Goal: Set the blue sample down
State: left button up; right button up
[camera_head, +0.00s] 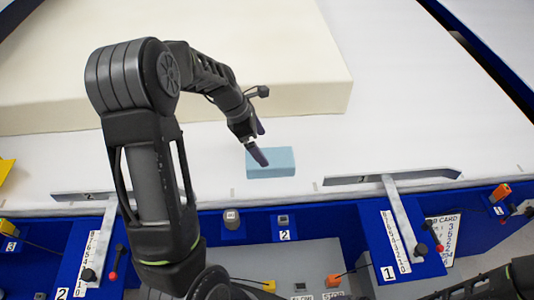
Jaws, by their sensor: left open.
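The blue sample (276,164) is a light blue rectangular block on the white table (400,120), near the table's front edge. My left gripper (261,145) is open at the block's upper left side. One dark finger overlaps the block's left part in the picture, and the other shows just behind it. I cannot tell whether the fingers touch the block. Part of my right arm shows at the lower right; its gripper is out of view.
A large cream foam slab (300,70) lies behind the block. Slots with scale arms, numbered 1 (395,225) and 2 (95,255), are cut along the front edge. A blue front panel (330,220) carries small devices. The table right of the block is clear.

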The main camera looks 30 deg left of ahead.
pick_arm(q)
jog(key=shift+v, duration=2.1)
